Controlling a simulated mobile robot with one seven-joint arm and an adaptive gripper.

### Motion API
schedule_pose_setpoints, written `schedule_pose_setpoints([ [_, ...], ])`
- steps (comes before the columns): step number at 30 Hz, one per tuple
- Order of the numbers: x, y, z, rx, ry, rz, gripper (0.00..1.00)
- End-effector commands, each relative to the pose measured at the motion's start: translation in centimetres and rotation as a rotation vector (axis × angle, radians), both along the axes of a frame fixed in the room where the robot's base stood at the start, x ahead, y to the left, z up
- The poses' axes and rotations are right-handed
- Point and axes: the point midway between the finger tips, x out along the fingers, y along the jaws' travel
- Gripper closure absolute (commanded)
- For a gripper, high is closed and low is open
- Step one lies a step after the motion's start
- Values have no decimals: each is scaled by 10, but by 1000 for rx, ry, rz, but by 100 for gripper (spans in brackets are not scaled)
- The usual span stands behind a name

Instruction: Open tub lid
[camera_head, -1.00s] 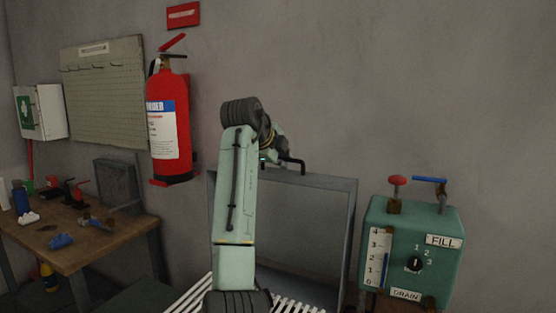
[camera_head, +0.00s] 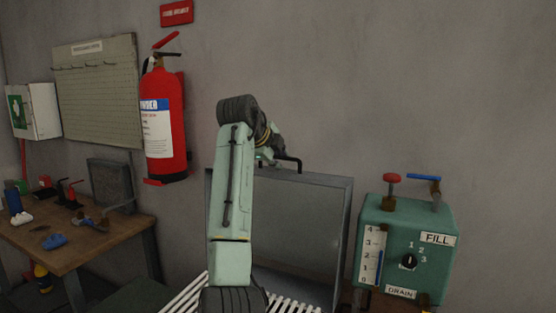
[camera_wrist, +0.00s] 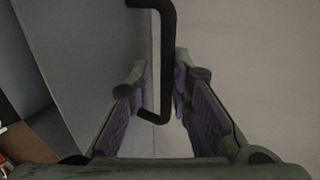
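The grey tub lid (camera_head: 305,235) stands up steeply behind the white slats, with its flat face toward the head camera. A black bar handle (camera_head: 292,164) sits at its top edge and also shows in the wrist view (camera_wrist: 167,60). My gripper (camera_head: 275,158) is at this handle, partly hidden behind my own wrist in the head view. In the wrist view my gripper (camera_wrist: 160,80) has its fingers apart on both sides of the handle. The bar lies close to the right finger, with a gap to the left one. The tub's inside is mostly hidden by my arm.
White slats (camera_head: 185,297) lie below the lid. A green control box (camera_head: 390,225) with valves stands at the right. A wooden bench (camera_head: 105,245) with small items is at the left. A red fire extinguisher (camera_head: 165,125) hangs on the wall.

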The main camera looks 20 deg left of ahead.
Motion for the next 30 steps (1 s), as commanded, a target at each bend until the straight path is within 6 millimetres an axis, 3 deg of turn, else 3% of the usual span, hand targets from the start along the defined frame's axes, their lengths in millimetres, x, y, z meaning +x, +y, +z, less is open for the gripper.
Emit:
schedule_pose_setpoints([
  [5,-17,1,13,1,-3,1,82],
  [18,-85,0,63,2,-2,1,82],
  [30,-96,0,70,-1,0,1,82],
])
